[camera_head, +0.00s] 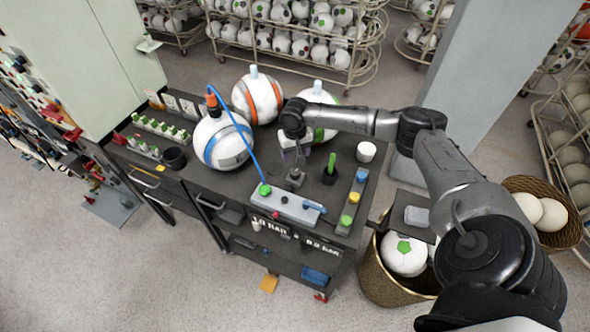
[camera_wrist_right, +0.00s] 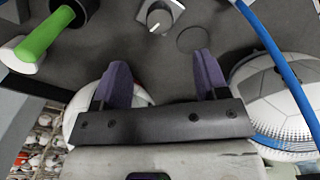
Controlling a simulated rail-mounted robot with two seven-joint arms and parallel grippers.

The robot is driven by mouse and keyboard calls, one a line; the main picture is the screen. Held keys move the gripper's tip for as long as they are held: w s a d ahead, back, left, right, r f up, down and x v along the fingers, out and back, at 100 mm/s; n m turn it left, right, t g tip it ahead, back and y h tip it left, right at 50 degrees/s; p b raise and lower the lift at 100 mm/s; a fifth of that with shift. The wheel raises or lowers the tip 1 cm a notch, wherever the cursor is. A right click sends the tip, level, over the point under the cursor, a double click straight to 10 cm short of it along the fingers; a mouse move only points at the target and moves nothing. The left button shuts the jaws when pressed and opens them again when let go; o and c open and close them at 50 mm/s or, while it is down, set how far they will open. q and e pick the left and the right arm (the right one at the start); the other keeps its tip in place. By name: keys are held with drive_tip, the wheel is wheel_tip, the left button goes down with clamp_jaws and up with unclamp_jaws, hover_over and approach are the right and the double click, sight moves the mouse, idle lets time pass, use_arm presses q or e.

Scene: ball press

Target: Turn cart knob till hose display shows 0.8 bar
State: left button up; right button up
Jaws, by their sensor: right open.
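The cart knob (camera_wrist_right: 159,17) is a grey round dial with a white pointer mark on a square plate at the top of the wrist view. In the head view the knob (camera_head: 295,177) stands on the dark cart top, just below my right gripper (camera_head: 292,155). In the wrist view my right gripper (camera_wrist_right: 163,78) is open, its two purple fingers apart with nothing between them. The knob lies beyond the fingertips, untouched. A display (camera_head: 271,226) on the cart's front edge seems to read 1.0 bar. Another panel (camera_head: 321,246) seems to read 0.8 bar. My left gripper is not in view.
A blue hose (camera_head: 247,139) runs from a ball (camera_head: 222,142) to a grey box (camera_head: 287,207). Two more balls stand behind. A green-handled tool (camera_head: 331,165) in a black holder and a white cup (camera_head: 366,152) stand right of the knob. Baskets stand at right.

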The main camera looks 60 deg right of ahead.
sight(295, 172)
wheel_tip(295, 172, down, 8)
drive_tip(key=shift+f+p, duration=0.25)
drive_tip(key=shift+p, duration=0.1)
drive_tip(key=shift+f, duration=0.85)
drive_tip(key=c, duration=0.9)
